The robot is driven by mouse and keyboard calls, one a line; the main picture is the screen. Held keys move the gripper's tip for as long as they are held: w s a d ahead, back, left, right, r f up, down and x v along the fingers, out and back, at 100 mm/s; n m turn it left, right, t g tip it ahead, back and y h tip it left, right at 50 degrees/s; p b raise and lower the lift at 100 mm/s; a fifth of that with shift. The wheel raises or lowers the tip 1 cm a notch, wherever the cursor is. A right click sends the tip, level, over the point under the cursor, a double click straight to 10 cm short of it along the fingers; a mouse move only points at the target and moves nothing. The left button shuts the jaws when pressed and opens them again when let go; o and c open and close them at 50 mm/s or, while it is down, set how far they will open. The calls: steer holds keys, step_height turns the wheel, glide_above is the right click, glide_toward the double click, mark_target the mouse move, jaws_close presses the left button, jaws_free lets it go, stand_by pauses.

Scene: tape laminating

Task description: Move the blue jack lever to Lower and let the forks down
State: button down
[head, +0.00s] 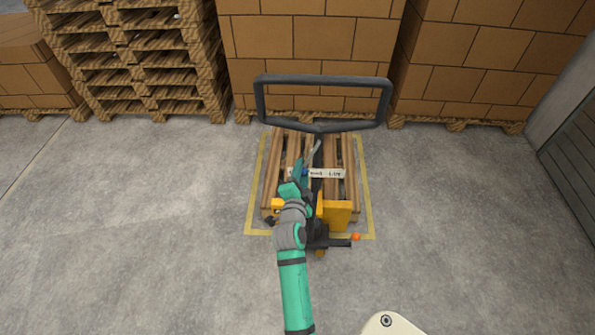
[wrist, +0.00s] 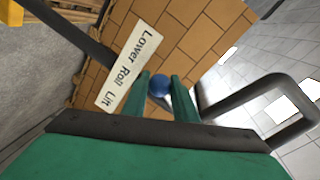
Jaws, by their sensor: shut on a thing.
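The blue lever knob (wrist: 158,85) is between my gripper's two green fingertips (wrist: 160,84) in the wrist view, and they are shut on it. A white label plate (wrist: 130,66) reading Lower, Roll, Lift is beside it. The knob appears about level with Roll, but the slanted view leaves its exact setting unclear. In the head view, my gripper (head: 302,170) is left of the label plate (head: 327,173), below the black handle loop (head: 323,127). The jack's yellow body (head: 336,213) stands at the wooden pallet's near end. The forks are hidden under the pallet (head: 345,155).
The pallet stands inside a yellow floor outline (head: 251,190). Stacked cartons (head: 310,50) and empty pallets (head: 150,60) stand behind it. The black handle loop also shows close to my gripper in the wrist view (wrist: 265,88). Bare concrete floor lies left and right.

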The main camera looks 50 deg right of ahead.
steer(key=shift+a, duration=0.1)
steer(key=c, duration=1.4)
jaws_free()
steer(key=shift+c, duration=0.2)
steer(key=v, duration=1)
steer(key=shift+s+a, duration=0.15)
steer(key=shift+a, duration=0.15)
steer(key=shift+r, duration=0.1)
